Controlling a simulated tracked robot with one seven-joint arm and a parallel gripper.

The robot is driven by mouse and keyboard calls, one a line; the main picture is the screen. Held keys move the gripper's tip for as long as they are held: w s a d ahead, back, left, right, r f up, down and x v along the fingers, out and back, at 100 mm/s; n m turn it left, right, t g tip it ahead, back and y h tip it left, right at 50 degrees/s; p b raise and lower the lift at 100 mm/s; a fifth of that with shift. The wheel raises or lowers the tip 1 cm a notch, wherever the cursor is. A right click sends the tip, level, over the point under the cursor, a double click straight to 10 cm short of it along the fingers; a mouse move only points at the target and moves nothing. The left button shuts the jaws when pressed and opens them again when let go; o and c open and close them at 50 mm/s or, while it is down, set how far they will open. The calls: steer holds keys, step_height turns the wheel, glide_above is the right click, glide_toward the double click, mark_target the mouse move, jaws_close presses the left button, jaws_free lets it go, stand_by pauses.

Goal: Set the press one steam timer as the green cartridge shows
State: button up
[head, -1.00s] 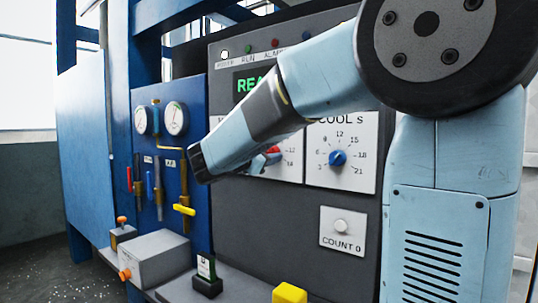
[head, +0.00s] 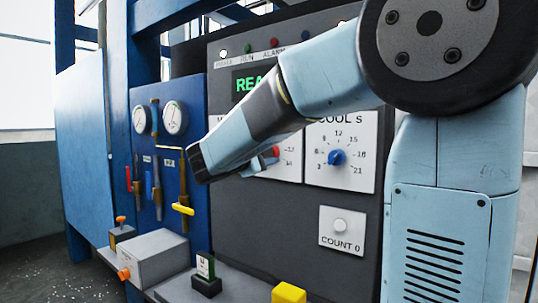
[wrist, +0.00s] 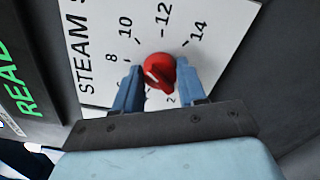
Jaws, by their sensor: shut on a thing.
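The red steam timer knob (wrist: 158,72) sits on a white dial plate (wrist: 92,50) lettered STEAM in the wrist view. My gripper (wrist: 155,83) has its two blue fingers on either side of the knob, shut on it. A white mark shows on the knob's face, but the number it points at is unclear. In the head view my gripper (head: 268,160) and forearm cover most of this dial; a bit of the red knob (head: 275,150) shows. A small upright piece with green edges and a white label (head: 205,266) stands in a black holder; its marking is too small to read.
Right of the steam dial is the COOL dial with a blue knob (head: 337,157). A COUNT button plate (head: 341,232) is below. A yellow block (head: 289,293) and a grey box (head: 155,258) are on the ledge. Gauges and valves are on the blue panel (head: 200,100).

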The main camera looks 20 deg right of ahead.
steer(key=shift+f+m, duration=0.15)
steer(key=shift+m, duration=0.25)
steer(key=o, duration=1.1)
steer(key=shift+s, duration=0.1)
steer(key=shift+c, duration=0.2)
steer(key=v, duration=1.4)
steer(key=s+d+f+m+g+y, duration=0.4)
steer(key=s+d+f+g, duration=0.2)
steer(key=s+d+f, duration=0.4)
steer(key=s+d+f+m+t+y, duration=0.1)
steer(key=s+f+m+y, duration=0.6)
steer(key=s+y, duration=0.3)
steer(key=shift+d+f+y, duration=0.25)
steer(key=shift+f+y, duration=0.05)
